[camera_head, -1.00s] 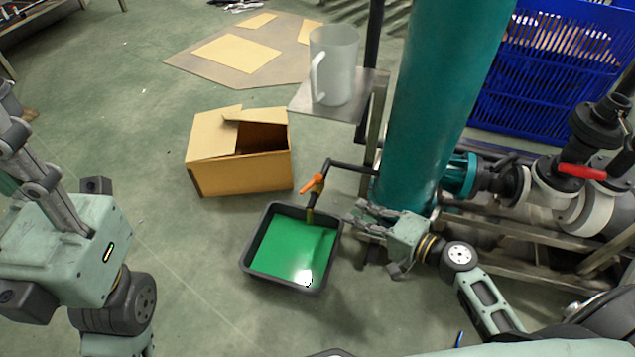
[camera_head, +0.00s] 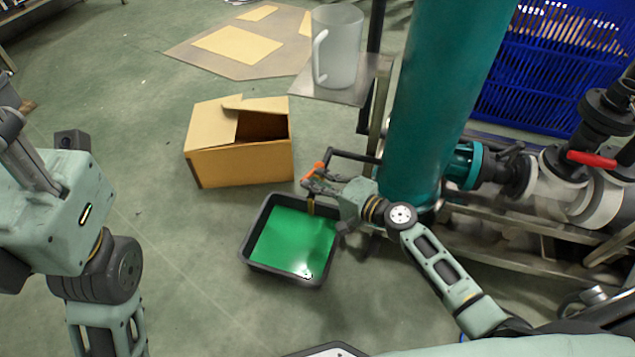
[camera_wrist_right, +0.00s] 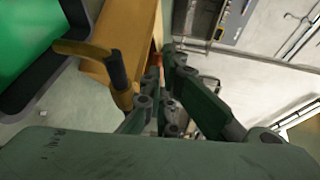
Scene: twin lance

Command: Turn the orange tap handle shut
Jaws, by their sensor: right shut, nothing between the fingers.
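The orange tap handle (camera_head: 312,171) sits on a dark pipe that comes out from the teal column. My right gripper (camera_head: 311,184) is at the handle, just below it in the head view, with shut fingers and nothing between them. I cannot tell whether they touch the handle. In the right wrist view, the yellowish tap spout (camera_wrist_right: 82,49) is left of the shut fingers (camera_wrist_right: 165,75). The handle is mostly hidden there. My left gripper (camera_head: 14,140) is at the left edge; its fingertips are not clear.
A black tray (camera_head: 262,268) of green liquid stands on the floor under the tap. A cardboard box (camera_head: 235,167) is behind it. A clear jug (camera_head: 340,50) stands on a metal shelf (camera_head: 366,88). The teal column (camera_head: 430,120) and a red-handled valve (camera_head: 591,159) are right.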

